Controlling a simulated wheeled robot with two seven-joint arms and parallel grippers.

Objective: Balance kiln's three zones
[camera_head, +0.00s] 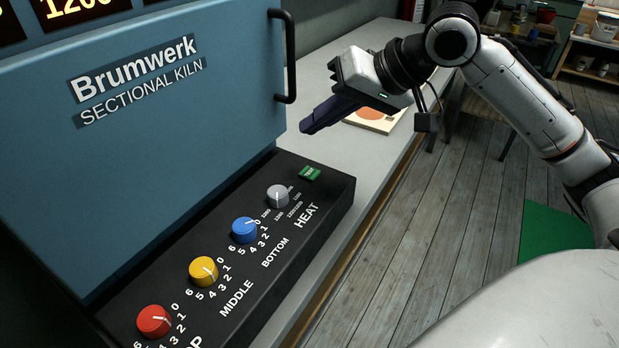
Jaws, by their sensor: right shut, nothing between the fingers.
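The blue kiln (190,125), marked Brumwerk Sectional Kiln, stands on a grey bench. Its black control panel (330,205) juts out below the door. On it are a red knob (153,320) at the label ending in "OP", a yellow knob (203,270) at MIDDLE, a blue knob (243,230) at BOTTOM and a grey knob (278,195) at HEAT. A green button (310,173) sits at the far end. My right gripper (308,128) is shut and empty, above the bench beyond the green button, apart from the panel. My left gripper is not in view.
The black door handle (292,55) stands out just left of my right gripper. A flat board with an orange disc (370,113) lies on the bench (345,50) under my right arm.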

